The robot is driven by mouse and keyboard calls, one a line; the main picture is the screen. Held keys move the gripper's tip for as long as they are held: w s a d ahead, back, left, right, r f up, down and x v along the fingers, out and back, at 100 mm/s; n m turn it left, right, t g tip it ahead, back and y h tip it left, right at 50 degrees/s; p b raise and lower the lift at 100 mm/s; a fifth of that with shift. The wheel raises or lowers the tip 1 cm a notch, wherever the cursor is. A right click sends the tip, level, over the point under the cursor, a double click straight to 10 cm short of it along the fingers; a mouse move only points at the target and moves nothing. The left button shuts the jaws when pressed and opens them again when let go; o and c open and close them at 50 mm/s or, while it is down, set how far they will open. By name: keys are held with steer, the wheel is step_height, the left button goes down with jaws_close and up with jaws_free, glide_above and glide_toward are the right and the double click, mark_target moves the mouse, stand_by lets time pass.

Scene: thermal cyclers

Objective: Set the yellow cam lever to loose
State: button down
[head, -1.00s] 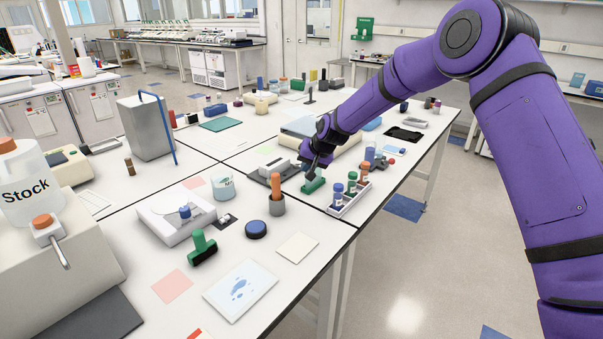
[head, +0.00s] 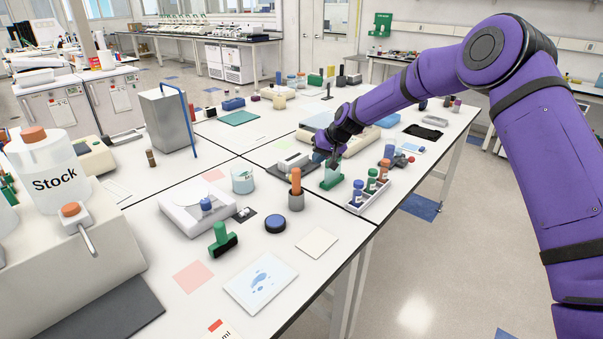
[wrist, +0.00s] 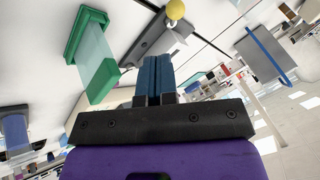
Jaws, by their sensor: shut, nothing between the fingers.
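A yellow ball knob (wrist: 175,9) shows at the top of the wrist view, at the end of a grey block-like device (wrist: 138,42). I cannot make out which way the lever is set. My gripper (wrist: 154,62) has its two blue fingers shut together and empty. Its tips point towards the knob in the picture, with a visible gap between. In the head view my gripper (head: 322,155) is beside the small grey and white device (head: 293,161), where the yellow knob cannot be made out.
A green-ended holder with a clear slab (wrist: 96,50) stands close beside my fingers; it also shows in the head view (head: 331,182). A white rack (head: 358,207) of capped vials and an orange-handled tool in a grey cup (head: 296,200) stand nearer. A stock bottle (head: 50,175) is at left.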

steer(key=shift+a, duration=0.1)
steer(key=x, duration=1)
steer(key=shift+s+a, duration=0.1)
stand_by(0.4)
steer(key=shift+s+a+m+t, duration=0.3)
steer(key=shift+s+a+m, duration=0.1)
steer(key=shift+m, duration=0.2)
steer(key=shift+s+a, duration=0.4)
steer(key=shift+a, duration=0.3)
